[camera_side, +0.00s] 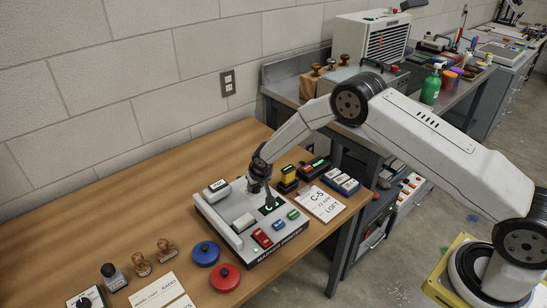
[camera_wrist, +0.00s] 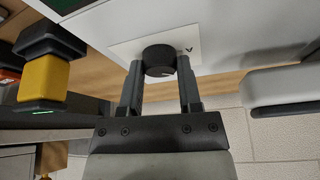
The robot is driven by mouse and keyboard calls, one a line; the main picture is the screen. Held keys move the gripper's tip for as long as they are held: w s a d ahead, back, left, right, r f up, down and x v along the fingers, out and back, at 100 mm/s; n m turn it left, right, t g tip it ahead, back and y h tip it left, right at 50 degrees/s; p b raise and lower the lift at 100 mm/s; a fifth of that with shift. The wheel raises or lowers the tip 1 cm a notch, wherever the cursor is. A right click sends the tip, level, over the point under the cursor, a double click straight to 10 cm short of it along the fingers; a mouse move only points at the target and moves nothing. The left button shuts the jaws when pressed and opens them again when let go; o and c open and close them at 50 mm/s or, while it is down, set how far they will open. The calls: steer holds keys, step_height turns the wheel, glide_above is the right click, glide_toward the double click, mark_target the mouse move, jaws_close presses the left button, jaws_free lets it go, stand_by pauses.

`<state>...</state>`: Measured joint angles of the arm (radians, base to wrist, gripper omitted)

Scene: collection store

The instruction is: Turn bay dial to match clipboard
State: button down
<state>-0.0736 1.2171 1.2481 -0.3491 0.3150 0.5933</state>
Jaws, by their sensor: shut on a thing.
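The bay dial (camera_wrist: 159,62) is a dark round knob on a white plate, with a light pointer mark on it and a dark letter-like mark beside it. My gripper (camera_wrist: 160,75) is shut on the dial, one finger on each side of it. In the side view my gripper (camera_side: 260,185) stands over the grey console (camera_side: 238,245) and hides the dial. A small dark screen (camera_side: 271,205) with a green "C" shows beside it. A white card (camera_side: 320,203), possibly the clipboard sheet, reads "C-5" and "LOFT" to the right of the console.
A red switch (camera_side: 262,238) and green buttons sit on the console's front. Yellow and dark blocks (camera_side: 289,178) stand close behind it. A blue disc (camera_side: 205,253), a red disc (camera_side: 225,277) and wooden stamps lie left of it. The table's back left is clear.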

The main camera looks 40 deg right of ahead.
mark_target(261, 198)
stand_by(0.3)
steer(key=shift+c, duration=1.4)
jaws_free()
steer(key=shift+r, duration=0.15)
steer(key=shift+v, duration=3.55)
steer(key=shift+s+r, duration=0.15)
steer(key=shift+r, duration=0.1)
